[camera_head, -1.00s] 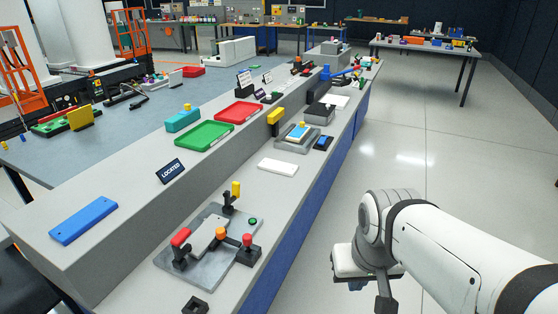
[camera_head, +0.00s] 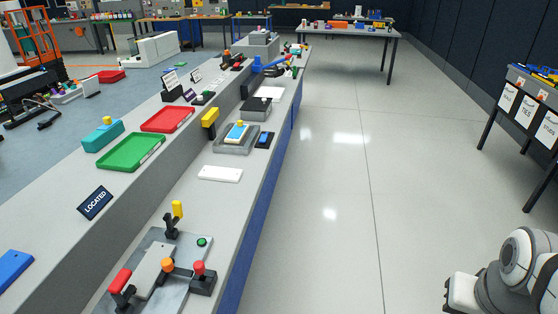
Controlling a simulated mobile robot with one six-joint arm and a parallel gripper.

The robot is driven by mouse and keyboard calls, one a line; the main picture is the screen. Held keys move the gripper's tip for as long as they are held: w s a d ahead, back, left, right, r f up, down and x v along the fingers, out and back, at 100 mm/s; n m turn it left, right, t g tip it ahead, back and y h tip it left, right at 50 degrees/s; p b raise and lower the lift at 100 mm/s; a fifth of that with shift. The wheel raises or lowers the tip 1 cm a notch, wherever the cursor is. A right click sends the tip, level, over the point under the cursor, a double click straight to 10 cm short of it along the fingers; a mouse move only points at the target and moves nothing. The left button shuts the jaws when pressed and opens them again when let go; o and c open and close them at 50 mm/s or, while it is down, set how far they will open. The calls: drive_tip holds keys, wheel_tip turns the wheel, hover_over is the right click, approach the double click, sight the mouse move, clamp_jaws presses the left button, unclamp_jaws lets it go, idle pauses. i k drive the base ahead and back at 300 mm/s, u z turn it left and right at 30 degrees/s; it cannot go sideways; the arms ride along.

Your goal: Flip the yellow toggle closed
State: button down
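The yellow toggle (camera_head: 177,209) stands roughly upright on a black clamp base at the back of a grey metal fixture plate (camera_head: 200,262), on the near part of the bench. A light flat block (camera_head: 150,272) lies on the plate. Only the white wrist end of my arm shows at the lower right, well away from the fixture over the floor.
A white slab (camera_head: 220,174) lies farther along. The floor right of the bench is open.

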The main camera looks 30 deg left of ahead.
sight(177, 205)
drive_tip(key=z, duration=0.05)
drive_tip(key=i, duration=4)
drive_tip(key=u, duration=1.65)
drive_tip(key=k, duration=0.1)
drive_tip(key=u, duration=2.85)
drive_tip(key=i, duration=0.7)
